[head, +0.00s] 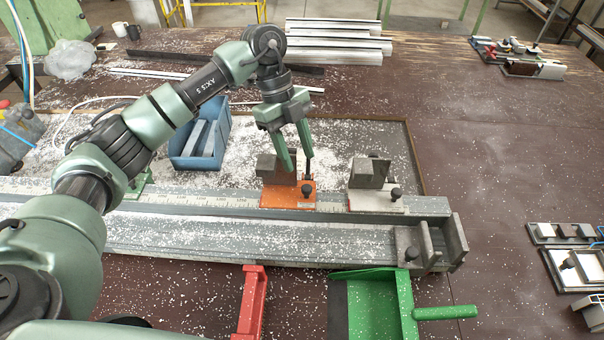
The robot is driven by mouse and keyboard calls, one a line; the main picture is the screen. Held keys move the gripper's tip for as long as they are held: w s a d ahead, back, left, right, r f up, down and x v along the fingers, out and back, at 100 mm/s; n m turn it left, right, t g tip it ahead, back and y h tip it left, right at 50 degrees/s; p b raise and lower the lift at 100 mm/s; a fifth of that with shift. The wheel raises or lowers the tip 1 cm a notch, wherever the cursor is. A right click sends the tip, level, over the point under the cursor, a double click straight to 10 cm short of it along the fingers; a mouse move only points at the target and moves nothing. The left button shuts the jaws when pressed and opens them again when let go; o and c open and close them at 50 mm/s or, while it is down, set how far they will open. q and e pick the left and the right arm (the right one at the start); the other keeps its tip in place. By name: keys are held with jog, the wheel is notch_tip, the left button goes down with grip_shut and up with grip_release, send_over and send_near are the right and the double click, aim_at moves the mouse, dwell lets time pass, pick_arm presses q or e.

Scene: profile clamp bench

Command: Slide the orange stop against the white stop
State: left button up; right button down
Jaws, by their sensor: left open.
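The orange stop (285,200), an orange base with a dark grey block and a black knob, sits on the grey rail (232,203) with a printed scale. The white stop (376,203), a pale base with a grey block and a black knob, sits on the same rail to its right. A clear gap of bare rail separates the two. My left gripper (299,172) points down at the orange stop, its green fingers apart, one on each side of the upper part of the stop. I cannot tell whether they touch it. My right gripper is not in view.
A blue bin (205,140) stands behind the rail at left. A grey end bracket (432,243) closes the rail's right end. A red handle (251,302) and a green dustpan (375,305) lie in front. Metal profiles (335,45) lie at the back. White chips litter the bench.

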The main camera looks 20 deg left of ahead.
aim_at(307, 187)
pick_arm(q)
jog(key=p+x, duration=0.1)
jog(key=x, duration=0.2)
jog(key=p+x, duration=0.1)
jog(key=x, duration=0.2)
jog(key=shift+s+d+f, duration=0.15)
jog(key=shift+s+f, duration=0.15)
jog(key=shift+f, duration=0.05)
jog(key=shift+d+f, duration=0.1)
jog(key=shift+f, duration=0.25)
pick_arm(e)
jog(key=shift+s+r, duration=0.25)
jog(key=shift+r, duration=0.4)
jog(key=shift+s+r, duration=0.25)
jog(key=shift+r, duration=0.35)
pick_arm(q)
grip_shut()
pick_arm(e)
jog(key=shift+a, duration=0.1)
